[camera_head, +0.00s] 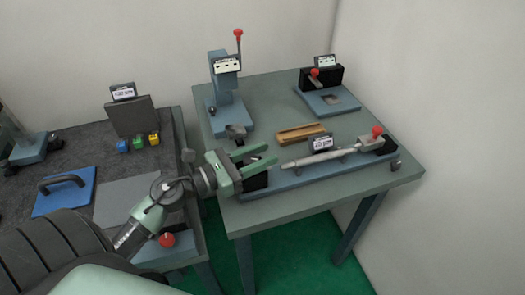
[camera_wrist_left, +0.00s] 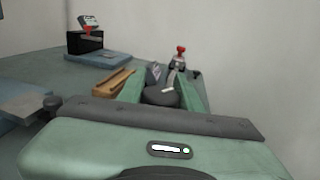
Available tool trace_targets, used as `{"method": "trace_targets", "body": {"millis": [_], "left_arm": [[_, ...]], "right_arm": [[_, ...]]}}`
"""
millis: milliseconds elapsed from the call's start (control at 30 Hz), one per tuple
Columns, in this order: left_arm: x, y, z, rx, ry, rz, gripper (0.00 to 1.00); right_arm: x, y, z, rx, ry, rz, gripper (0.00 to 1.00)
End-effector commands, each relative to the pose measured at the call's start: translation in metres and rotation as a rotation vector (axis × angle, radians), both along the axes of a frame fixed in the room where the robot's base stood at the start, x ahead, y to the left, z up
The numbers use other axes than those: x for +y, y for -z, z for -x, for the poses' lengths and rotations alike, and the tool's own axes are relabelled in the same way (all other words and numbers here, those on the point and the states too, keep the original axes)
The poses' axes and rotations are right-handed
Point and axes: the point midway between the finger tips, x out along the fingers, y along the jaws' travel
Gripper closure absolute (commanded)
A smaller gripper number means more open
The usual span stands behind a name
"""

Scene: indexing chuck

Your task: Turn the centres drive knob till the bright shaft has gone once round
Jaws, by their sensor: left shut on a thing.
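The centres fixture is a long blue base (camera_head: 300,180) along the front of the right-hand table. The bright shaft (camera_head: 322,158) lies along it, between a dark block (camera_head: 256,180) at the left end and a tailstock with a red-tipped lever (camera_head: 377,132) at the right. My left gripper (camera_head: 268,155) is at the left end, its green fingers either side of the drive knob. In the left wrist view the dark round drive knob (camera_wrist_left: 162,95) sits between the fingers, which are shut on it. The fingers hide the knob in the head view. My right gripper is out of view.
A wooden block (camera_head: 300,132) and a small label (camera_head: 323,144) stand behind the fixture. Further back are a blue press-like stand (camera_head: 226,95) with a red-topped lever and a black unit (camera_head: 321,77) on a blue plate. A wall closes the right side.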

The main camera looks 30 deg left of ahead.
Motion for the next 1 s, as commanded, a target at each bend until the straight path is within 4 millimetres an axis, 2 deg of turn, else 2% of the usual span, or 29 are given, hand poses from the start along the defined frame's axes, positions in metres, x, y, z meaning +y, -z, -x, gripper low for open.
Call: {"method": "trace_targets", "body": {"millis": [200, 667, 700, 733, 767, 1000], "left_arm": [[0.0014, -0.0012, -0.0006, 0.000, -0.055, 0.001, 1.00], [0.0017, 0.0001, -0.0011, -0.001, -0.066, 0.000, 1.00], [0.0017, 0.0001, -0.0011, -0.001, -0.066, 0.000, 0.58], [0.0016, 0.0001, -0.0010, -0.001, -0.066, 0.000, 0.49], [0.0016, 0.0001, -0.0010, -0.001, -0.066, 0.000, 0.45], [0.0016, 0.0001, -0.0010, 0.000, -0.065, 0.000, 0.45]], "right_arm": [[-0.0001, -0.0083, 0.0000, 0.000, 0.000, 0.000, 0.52], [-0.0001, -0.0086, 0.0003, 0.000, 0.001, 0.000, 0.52], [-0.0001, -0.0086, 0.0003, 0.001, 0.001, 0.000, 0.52], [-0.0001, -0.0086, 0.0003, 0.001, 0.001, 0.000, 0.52], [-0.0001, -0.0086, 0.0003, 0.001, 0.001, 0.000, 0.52], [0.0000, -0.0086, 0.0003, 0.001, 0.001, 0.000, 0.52]]}}
